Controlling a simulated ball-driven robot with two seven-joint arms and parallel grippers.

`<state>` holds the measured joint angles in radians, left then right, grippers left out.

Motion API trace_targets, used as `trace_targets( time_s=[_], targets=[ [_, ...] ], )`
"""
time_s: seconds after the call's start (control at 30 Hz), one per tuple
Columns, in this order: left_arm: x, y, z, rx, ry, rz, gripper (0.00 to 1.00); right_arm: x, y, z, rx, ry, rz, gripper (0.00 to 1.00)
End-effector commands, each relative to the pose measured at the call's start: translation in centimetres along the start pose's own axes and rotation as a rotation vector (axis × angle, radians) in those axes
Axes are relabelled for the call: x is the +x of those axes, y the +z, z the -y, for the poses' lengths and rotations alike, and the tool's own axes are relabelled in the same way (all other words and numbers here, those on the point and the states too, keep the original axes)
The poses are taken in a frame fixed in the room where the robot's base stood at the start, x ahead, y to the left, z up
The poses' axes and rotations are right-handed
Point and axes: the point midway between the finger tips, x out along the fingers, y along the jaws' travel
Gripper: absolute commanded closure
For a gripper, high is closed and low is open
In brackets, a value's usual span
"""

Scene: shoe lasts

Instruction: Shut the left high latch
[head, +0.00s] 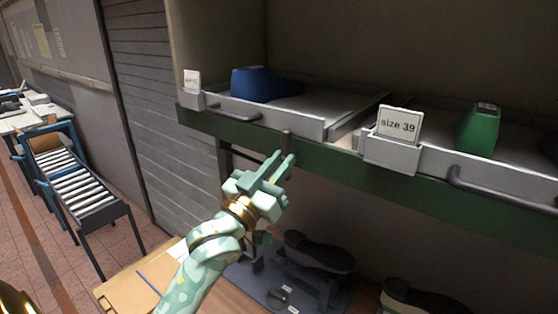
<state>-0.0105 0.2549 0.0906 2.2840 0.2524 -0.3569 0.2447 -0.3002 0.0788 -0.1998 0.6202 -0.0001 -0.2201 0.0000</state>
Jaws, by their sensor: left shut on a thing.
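The left high latch (287,138) is a small dark upright piece on the green beam, below the right part of the left tray. My left gripper (282,160) reaches up to it from below, with its two pale green fingers close together. It is shut on the latch, though the fingers hide the contact and the latch's lower part. The left tray (290,121) is grey, has a dark bar handle, and bears a blue shoe last (252,84). My right gripper is not in view.
A second grey tray (500,175) at right bears a green last (479,129) and a "size 39" card (398,124). Below the green beam (340,163), dark shoes (320,252) stand over a bench.

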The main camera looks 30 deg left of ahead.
Motion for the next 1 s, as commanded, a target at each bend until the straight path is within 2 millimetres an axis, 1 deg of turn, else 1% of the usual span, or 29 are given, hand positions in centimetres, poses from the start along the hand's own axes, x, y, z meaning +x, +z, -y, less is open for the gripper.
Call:
trace_targets(
  time_s=[0.33,0.37,0.4,0.43,0.77,0.87,0.97,1.0],
  targets=[
    [0.0,0.1,0.0,-0.007,-0.001,0.002,1.0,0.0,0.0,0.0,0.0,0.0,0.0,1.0],
    [0.0,0.1,0.0,-0.007,-0.001,0.002,0.8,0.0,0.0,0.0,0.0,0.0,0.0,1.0],
    [0.0,0.1,0.0,-0.007,-0.001,0.002,0.69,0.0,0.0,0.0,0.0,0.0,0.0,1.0],
    [0.0,0.1,0.0,-0.007,-0.001,0.002,0.61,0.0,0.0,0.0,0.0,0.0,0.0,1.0],
    [-0.3,0.1,0.0,-0.005,-0.001,0.0,0.61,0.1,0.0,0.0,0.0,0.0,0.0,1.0],
    [-1.4,0.3,0.0,-0.005,-0.001,0.002,0.61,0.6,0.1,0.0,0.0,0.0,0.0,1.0],
    [-3.4,0.5,0.0,-0.005,0.0,0.003,0.61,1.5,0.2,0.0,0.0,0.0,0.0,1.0],
    [-4.5,0.6,0.0,-0.005,-0.001,0.004,0.61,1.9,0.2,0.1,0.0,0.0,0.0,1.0]
  ],
)
